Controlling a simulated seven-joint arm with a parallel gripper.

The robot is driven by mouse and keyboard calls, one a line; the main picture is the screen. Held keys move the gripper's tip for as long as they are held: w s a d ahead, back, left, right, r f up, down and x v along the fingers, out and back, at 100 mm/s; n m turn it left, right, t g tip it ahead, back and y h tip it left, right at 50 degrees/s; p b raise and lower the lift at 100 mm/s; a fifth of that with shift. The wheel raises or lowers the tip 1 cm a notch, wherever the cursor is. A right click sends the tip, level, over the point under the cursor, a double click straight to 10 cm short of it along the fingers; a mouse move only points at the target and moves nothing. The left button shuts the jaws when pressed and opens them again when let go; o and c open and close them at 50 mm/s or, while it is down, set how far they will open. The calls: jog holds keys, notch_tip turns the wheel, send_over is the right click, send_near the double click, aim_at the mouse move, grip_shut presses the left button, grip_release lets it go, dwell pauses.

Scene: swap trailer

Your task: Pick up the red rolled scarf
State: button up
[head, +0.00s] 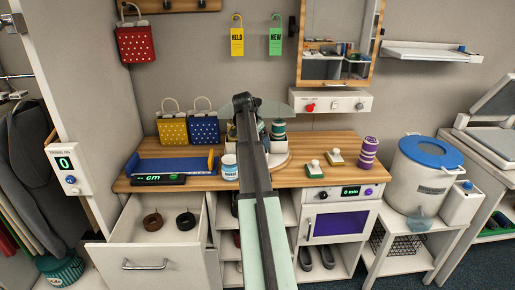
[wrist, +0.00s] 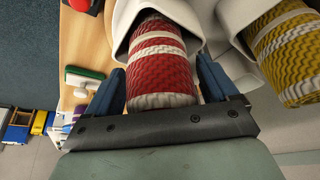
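The red rolled scarf (wrist: 160,62), red with white bands, shows in the wrist view with its far end inside a white holder (wrist: 122,30). My gripper (wrist: 160,85) has its two blue fingers on either side of the scarf's near end. The fingers stand wide apart, with a narrow gap at the left finger; contact at the right finger is unclear. In the head view my arm covers the scarf and my fingertips.
A yellow rolled scarf (wrist: 288,45) sits in a neighbouring holder at right. A drawer (head: 150,250) stands open at left.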

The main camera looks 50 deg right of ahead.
jog(key=c, duration=0.9)
